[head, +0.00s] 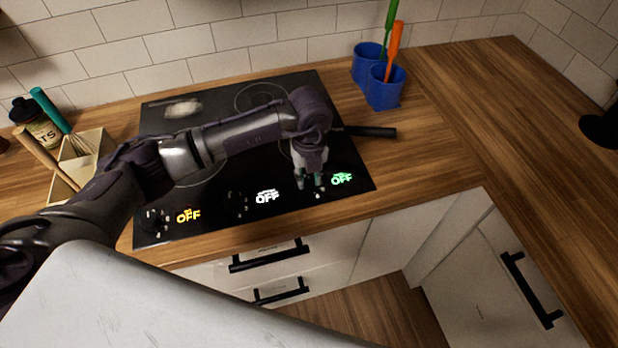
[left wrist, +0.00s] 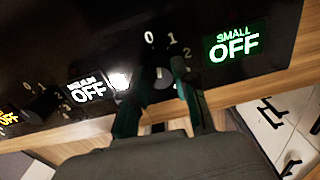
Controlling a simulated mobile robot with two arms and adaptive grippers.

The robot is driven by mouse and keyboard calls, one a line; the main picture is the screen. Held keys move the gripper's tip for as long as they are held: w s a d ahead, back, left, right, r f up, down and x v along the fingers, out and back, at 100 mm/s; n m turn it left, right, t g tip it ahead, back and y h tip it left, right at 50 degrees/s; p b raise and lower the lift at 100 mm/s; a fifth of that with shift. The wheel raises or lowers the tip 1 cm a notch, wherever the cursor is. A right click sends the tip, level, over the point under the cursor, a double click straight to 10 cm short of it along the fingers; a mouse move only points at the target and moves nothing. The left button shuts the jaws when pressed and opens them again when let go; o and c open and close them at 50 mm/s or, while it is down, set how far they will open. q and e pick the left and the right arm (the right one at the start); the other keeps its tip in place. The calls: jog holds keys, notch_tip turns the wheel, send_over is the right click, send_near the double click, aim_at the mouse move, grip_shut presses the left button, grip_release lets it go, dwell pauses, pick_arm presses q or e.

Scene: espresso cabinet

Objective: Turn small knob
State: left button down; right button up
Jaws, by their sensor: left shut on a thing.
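The small knob (left wrist: 160,80) is a dark round dial on the black cooktop (head: 240,216), beside a green display reading SMALL OFF (left wrist: 236,44). The green display also shows in the head view (head: 342,179). My left gripper (head: 312,184) reaches down over the front right of the cooktop. In the left wrist view its two fingers (left wrist: 156,92) are around the small knob, shut on it. In the head view the gripper largely hides the knob. My right gripper is in neither view.
The medium knob (head: 236,203) with a white OFF display (head: 267,197) and another knob (head: 155,222) with a yellow display (head: 188,216) lie to the left. A dark pan handle (head: 370,132) sticks out behind the gripper. Blue cups (head: 385,88) stand at the back right.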

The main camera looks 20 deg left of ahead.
aim_at(309, 179)
pick_arm(q)
jog(key=shift+n, duration=1.2)
jog(key=c, duration=0.9)
grip_release()
notch_tip(309, 179, up, 12)
jog(key=shift+r, duration=0.1)
